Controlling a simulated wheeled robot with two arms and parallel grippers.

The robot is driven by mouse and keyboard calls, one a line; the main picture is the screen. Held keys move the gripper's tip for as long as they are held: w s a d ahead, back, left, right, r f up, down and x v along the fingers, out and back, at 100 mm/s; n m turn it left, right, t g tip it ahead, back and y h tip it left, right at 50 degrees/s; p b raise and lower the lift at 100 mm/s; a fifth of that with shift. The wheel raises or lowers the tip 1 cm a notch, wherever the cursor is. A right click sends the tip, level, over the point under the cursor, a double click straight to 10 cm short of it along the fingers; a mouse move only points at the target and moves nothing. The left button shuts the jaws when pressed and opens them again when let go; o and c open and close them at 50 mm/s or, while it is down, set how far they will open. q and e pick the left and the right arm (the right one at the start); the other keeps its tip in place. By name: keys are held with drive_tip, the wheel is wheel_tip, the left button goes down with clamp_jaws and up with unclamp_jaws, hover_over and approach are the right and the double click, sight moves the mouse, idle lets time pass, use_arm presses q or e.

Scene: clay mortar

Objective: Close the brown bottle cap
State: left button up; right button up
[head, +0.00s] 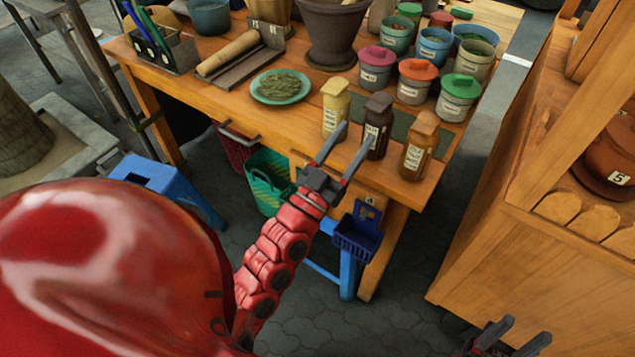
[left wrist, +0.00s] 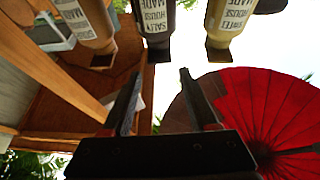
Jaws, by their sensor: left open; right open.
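Three bottles stand in a row at the table's front right corner: a yellow one (head: 335,110), a dark brown one (head: 375,135) and an amber-brown one (head: 415,150). The amber-brown bottle's cap (head: 426,122) looks slanted; I cannot tell whether any cap is fully closed. My left gripper (head: 359,131) is open and empty, in front of the dark bottle. In the left wrist view the bottles appear upside down: amber-brown (left wrist: 85,22), dark (left wrist: 154,20) and yellow (left wrist: 229,22), beyond the open fingers (left wrist: 168,98). My right gripper (head: 529,329) is open and empty at the bottom right.
Lidded jars (head: 459,98) and a green plate of herbs (head: 280,86) stand behind the bottles on the wooden table (head: 230,95). A blue basket (head: 357,238) hangs below the front edge. A wooden cabinet (head: 530,250) stands at the right.

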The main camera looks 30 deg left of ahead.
use_arm(q)
drive_tip(key=p+v, duration=0.4)
drive_tip(key=v, duration=0.8)
